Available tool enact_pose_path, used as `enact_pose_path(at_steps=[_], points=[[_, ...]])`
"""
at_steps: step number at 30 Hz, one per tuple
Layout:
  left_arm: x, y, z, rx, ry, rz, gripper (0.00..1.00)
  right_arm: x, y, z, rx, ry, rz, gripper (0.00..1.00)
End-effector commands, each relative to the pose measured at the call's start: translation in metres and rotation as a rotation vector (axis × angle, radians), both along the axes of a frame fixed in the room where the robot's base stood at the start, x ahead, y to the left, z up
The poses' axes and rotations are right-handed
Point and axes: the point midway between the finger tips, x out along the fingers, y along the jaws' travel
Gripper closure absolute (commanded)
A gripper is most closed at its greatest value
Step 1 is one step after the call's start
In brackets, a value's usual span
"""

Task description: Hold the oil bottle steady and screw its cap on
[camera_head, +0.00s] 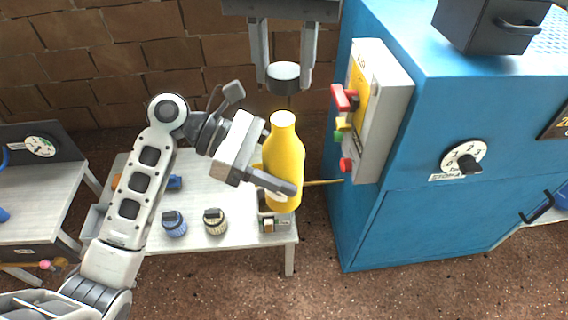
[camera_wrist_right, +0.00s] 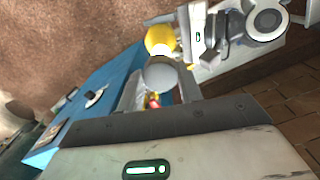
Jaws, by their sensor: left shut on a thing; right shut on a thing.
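The yellow oil bottle (camera_head: 285,155) stands upright at the right edge of the small white table. My left gripper (camera_head: 272,168) is shut around its body from the left, with one finger across its front. My right gripper (camera_head: 284,66) comes down from above and is shut on the dark grey cap (camera_head: 283,79). The cap hangs above the bottle's neck, with a visible gap between them. In the right wrist view the cap (camera_wrist_right: 160,74) sits between the fingers, with the yellow bottle (camera_wrist_right: 160,39) beyond it. The far left finger is largely hidden.
A blue cabinet (camera_head: 450,130) with a control box (camera_head: 380,110) and coloured buttons stands close on the right. A blue knob (camera_head: 174,224) and a dark beige-sided knob (camera_head: 215,222) lie on the white table (camera_head: 150,243). A brick wall is behind.

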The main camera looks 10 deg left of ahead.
Motion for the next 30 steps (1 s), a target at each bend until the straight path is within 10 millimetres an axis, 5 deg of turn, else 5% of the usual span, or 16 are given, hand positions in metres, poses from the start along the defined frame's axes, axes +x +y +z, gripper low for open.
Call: enact_pose_path(at_steps=[11, 30], points=[[0.0, 0.0, 0.0, -0.001, -0.001, 0.0, 0.86, 0.0, 0.001, 0.0, 0.0, 0.0, -0.001, 0.85], [0.0, 0.0, 0.0, -0.001, -0.001, 0.0, 0.86, 0.0, 0.001, -0.04, 0.0, 0.0, -0.001, 0.85]])
